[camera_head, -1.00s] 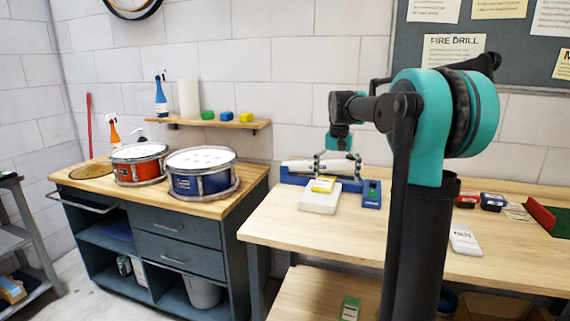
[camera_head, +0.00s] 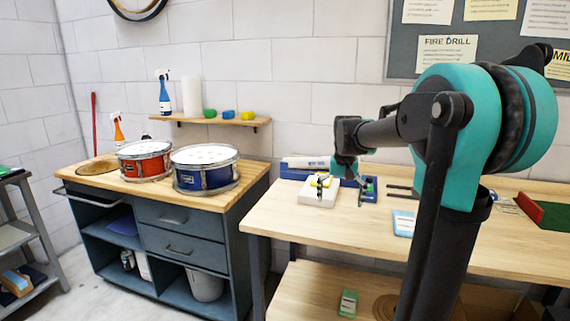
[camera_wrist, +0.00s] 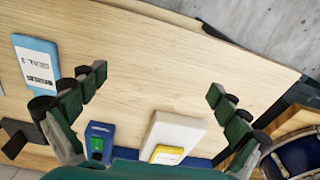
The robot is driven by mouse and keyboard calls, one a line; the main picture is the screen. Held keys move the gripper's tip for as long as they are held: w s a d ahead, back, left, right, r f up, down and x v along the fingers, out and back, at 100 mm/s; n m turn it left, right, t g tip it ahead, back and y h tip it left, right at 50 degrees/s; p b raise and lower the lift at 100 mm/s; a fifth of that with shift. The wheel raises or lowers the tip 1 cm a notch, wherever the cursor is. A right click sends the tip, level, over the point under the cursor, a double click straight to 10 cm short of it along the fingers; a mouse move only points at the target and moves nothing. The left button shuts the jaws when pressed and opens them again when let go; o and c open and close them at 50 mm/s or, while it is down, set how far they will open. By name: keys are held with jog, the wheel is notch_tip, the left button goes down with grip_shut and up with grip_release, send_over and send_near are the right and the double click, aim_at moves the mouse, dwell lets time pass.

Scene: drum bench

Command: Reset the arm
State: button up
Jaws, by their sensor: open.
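My gripper (camera_head: 342,188) hangs above the left part of the light wooden workbench (camera_head: 300,222), its fingers pointing down. In the wrist view my gripper (camera_wrist: 158,82) has its two fingers spread wide, with only bare bench top between the tips. It is open and empty. Below it sit a white block with a yellow label piece (camera_wrist: 178,135) and a small blue device with a green part (camera_wrist: 98,145); neither is held. The arm is bent, with its teal joint at the right of the head view.
A light blue labelled box (camera_wrist: 38,65) lies on the bench. The red drum (camera_head: 145,163) and blue drum (camera_head: 205,170) stand on the left cabinet. A red-and-green holder (camera_head: 530,208) lies at right.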

jog(key=s+d+f+n+t, duration=0.1)
jog(key=s+f+n+t, duration=0.1)
jog(key=s+f, duration=1.7)
jog(key=s+t, duration=0.1)
jog(key=s, duration=0.3)
jog(key=shift+s+f+n, duration=0.15)
jog(key=shift+n, duration=0.15)
